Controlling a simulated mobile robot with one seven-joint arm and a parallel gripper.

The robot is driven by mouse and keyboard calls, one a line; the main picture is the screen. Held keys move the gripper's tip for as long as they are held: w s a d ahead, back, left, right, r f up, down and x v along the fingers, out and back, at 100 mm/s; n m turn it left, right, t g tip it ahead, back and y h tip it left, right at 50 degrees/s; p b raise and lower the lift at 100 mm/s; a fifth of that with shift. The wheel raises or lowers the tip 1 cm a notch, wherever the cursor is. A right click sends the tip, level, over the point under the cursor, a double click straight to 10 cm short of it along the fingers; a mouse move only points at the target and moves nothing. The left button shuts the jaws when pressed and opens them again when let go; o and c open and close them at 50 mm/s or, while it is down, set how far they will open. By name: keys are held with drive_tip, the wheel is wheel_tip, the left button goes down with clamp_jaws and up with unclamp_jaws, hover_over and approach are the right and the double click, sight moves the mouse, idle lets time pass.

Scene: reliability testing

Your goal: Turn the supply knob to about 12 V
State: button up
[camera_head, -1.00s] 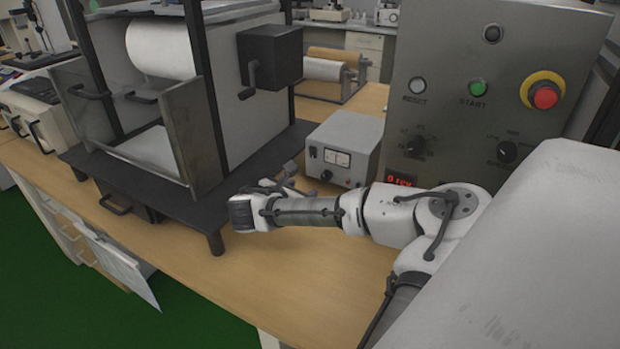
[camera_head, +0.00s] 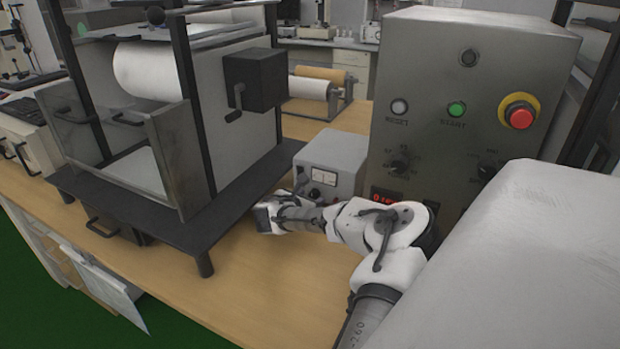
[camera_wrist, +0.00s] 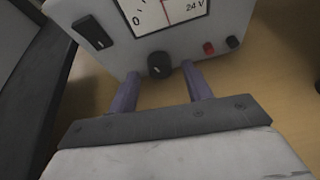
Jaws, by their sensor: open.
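The supply is a light grey box (camera_head: 340,152) on the bench, with meters on its front. In the wrist view its front panel (camera_wrist: 215,18) fills the top, cut off by the frame edge. Its dial (camera_wrist: 160,14) shows 0 at left, 24 V at right and a red needle near the middle; the top of the scale is out of frame. The black supply knob (camera_wrist: 159,66) sits below the dial. My gripper (camera_wrist: 161,76) is open, with one finger on each side of the knob; contact cannot be told. My arm hides the lower supply in the head view.
A black rocker switch (camera_wrist: 92,32) and red (camera_wrist: 208,48) and black (camera_wrist: 232,42) terminals flank the knob. A dark-framed machine (camera_head: 190,190) stands close on the left. A control cabinet (camera_head: 425,75) with a red stop button (camera_head: 520,117) stands right. Bench in front is clear.

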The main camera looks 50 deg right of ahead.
drive_tip(key=shift+w+d+f, duration=0.1)
drive_tip(key=shift+d+f, duration=0.1)
drive_tip(key=shift+d, duration=0.25)
drive_tip(key=c, duration=1)
drive_tip(key=shift+f+m+t+y, duration=0.15)
drive_tip(key=shift+m+t+y, duration=0.2)
drive_tip(key=shift+m, duration=0.35)
drive_tip(key=shift+m+t, duration=0.35)
drive_tip(key=shift+m, duration=0.05)
drive_tip(key=o, duration=1)
